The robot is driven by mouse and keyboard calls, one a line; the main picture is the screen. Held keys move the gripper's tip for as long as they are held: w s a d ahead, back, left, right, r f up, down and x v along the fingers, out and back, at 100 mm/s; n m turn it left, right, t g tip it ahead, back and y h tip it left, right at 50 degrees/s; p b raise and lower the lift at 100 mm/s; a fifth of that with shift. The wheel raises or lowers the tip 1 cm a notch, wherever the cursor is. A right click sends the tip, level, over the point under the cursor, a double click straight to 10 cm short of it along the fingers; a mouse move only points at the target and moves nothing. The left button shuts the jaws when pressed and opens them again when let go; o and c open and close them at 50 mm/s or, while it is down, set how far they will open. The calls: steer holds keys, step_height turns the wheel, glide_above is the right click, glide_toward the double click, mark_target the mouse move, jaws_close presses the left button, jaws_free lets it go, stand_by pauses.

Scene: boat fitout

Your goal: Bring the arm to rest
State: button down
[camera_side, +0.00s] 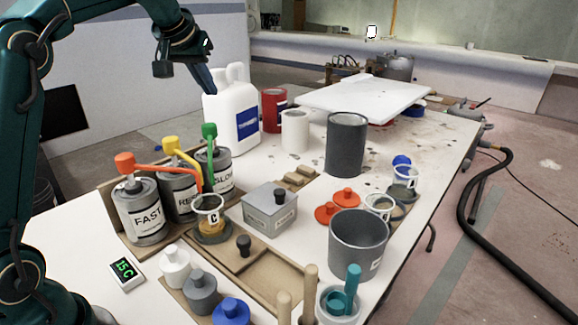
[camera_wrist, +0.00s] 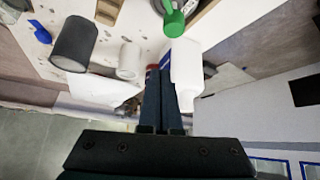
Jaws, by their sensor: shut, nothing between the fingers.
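My gripper (camera_side: 208,82) is at the upper left in the side view, raised above the table's back left part. Its dark fingers are together and hold nothing. In the wrist view the shut fingers (camera_wrist: 163,84) point up the picture from the dark gripper body. A white jug with a blue label (camera_side: 232,122) stands just below and beyond the fingertips in the side view. The jug (camera_wrist: 187,66) overlaps the fingers' right side in the wrist view; I cannot tell whether they touch.
Pump-topped cans (camera_side: 143,212) stand in a wooden tray on the table's left. A dark grey can (camera_side: 346,146), a white can (camera_side: 295,132) and a red can (camera_side: 273,108) stand behind. A grey pot (camera_side: 357,245) and a lidded box (camera_side: 269,208) are nearer. The air around the gripper's left looks free.

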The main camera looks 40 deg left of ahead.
steer(key=s+d+r+m+t+h, duration=0.1)
steer(key=s+d+r+m+h, duration=0.15)
steer(key=s+d, duration=0.9)
steer(key=s+d+f+m+g, duration=0.1)
steer(key=s+d+f, duration=0.2)
steer(key=s+f, duration=0.3)
steer(key=s+d+f+m+g, duration=0.1)
steer(key=s+d+f+m, duration=0.1)
steer(key=s+d+f, duration=0.2)
step_height(320, 180, down, 3)
steer(key=shift+s+d+f+h, duration=0.1)
steer(key=shift+s+d+h, duration=0.3)
steer(key=shift+s, duration=0.75)
steer(key=shift+a, duration=0.15)
